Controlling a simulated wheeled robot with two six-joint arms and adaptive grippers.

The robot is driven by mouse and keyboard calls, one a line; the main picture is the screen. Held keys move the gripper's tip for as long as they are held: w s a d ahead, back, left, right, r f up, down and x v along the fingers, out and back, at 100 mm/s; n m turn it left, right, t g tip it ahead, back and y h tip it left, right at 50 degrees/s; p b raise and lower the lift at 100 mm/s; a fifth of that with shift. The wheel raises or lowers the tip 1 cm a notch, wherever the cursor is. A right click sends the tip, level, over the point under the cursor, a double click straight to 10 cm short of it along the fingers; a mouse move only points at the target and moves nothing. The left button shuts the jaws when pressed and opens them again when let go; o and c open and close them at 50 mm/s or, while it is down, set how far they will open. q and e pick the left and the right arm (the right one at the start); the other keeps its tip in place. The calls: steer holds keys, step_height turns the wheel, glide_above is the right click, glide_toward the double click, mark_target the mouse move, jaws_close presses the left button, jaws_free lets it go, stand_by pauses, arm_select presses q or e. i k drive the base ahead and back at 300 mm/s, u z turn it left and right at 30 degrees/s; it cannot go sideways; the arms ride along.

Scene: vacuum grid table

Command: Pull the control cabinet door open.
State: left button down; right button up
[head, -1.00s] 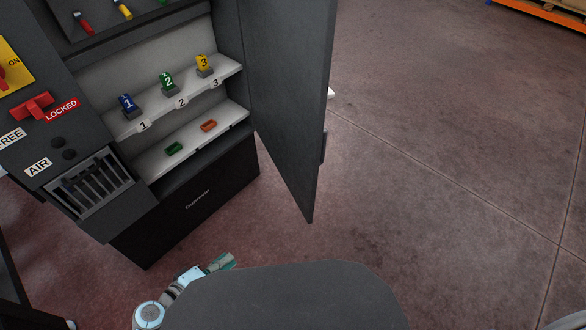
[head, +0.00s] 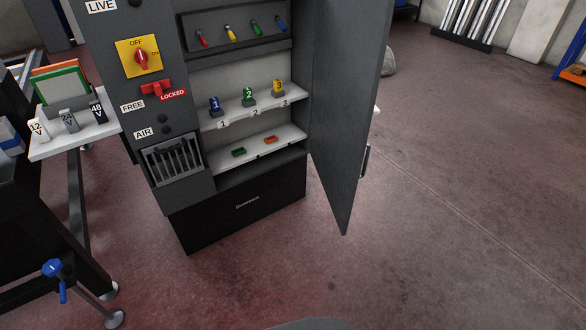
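The dark grey control cabinet (head: 180,215) stands left of centre in the head view. Its door (head: 343,130) is swung wide open on the right side, with a handle (head: 365,161) near its outer edge. The open inside shows shelves with numbered blocks 1 (head: 214,105), 2 (head: 249,97) and 3 (head: 278,87). A green piece (head: 239,152) and an orange piece (head: 271,139) lie on the lower shelf. Neither of my grippers shows now, and nothing is seen touching the door.
A side shelf (head: 75,143) with voltage-labelled blocks and dark table frames stands left of the cabinet. A blue-handled lever (head: 56,270) is at the lower left. The floor (head: 470,230) in front and to the right is clear.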

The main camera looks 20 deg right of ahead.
mark_target(352, 35)
steer(key=u, duration=0.3)
steer(key=i, duration=0.3)
steer(key=z, duration=1.05)
steer(key=i, duration=0.8)
steer(key=z, duration=0.9)
